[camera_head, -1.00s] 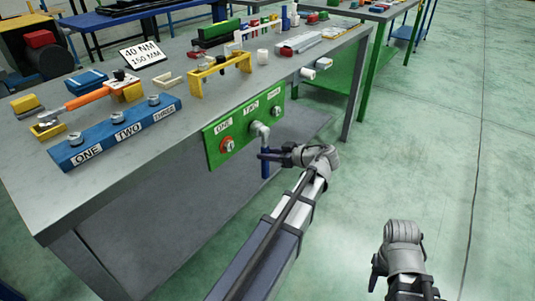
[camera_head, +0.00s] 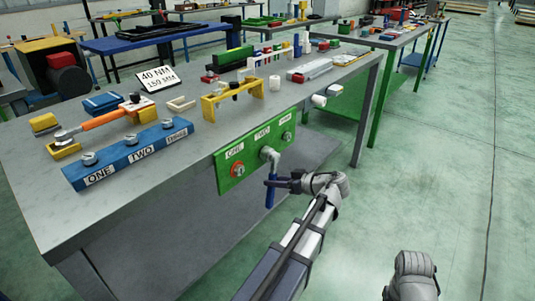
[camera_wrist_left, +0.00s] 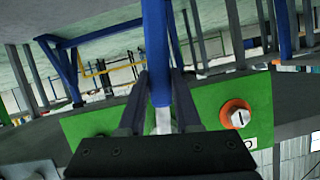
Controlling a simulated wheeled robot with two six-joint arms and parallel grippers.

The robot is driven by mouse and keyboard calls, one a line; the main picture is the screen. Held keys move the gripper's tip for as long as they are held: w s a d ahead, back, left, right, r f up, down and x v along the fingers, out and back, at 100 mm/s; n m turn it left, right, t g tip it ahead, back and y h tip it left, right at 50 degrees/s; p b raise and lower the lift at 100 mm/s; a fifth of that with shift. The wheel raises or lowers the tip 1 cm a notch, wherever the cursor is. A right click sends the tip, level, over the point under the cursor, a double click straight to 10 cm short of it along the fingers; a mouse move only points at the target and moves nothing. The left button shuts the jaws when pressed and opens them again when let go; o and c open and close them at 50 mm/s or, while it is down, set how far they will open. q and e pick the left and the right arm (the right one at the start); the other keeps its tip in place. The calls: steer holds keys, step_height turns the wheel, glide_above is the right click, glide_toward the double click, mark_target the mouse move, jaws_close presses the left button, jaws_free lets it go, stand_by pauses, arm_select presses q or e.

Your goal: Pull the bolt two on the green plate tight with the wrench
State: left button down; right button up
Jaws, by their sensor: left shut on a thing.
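The green plate (camera_head: 228,176) hangs on the bench's front side, with bolts under labels ONE, TWO and THREE. A wrench (camera_head: 270,155) with a silver head and blue handle sits at bolt two and hides it. Its handle hangs down. My left gripper (camera_head: 276,184) is shut on the blue handle. In the left wrist view the handle (camera_wrist_left: 156,45) runs between the fingers, and its silver shank shows below. Bolt one (camera_head: 238,170) has an orange-red ring; it also shows in the left wrist view (camera_wrist_left: 235,114). My right gripper (camera_head: 411,278) is cut off at the bottom edge.
On the bench (camera_head: 45,205) lie a blue block (camera_head: 130,158) labelled ONE, TWO, THREE, an orange-handled tool (camera_head: 103,119), a yellow stand (camera_head: 232,96) and a 40 NM, 150 MM sign (camera_head: 158,78). The floor to the right is clear.

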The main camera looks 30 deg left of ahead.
arm_select(q)
steer(key=shift+s+r+m+g, duration=0.2)
steer(key=shift+s+m+g, duration=0.3)
steer(key=shift+s+m, duration=0.2)
steer(key=shift+s+a+r+m+g, duration=0.1)
steer(key=shift+s+r+m+g, duration=0.2)
steer(key=shift+s+m, duration=0.2)
steer(key=shift+f, duration=0.1)
steer(key=shift+w+f, duration=0.1)
steer(key=shift+w, duration=0.1)
stand_by(0.4)
steer(key=d, duration=0.6)
steer(key=shift+s, duration=0.25)
stand_by(0.4)
stand_by(0.6)
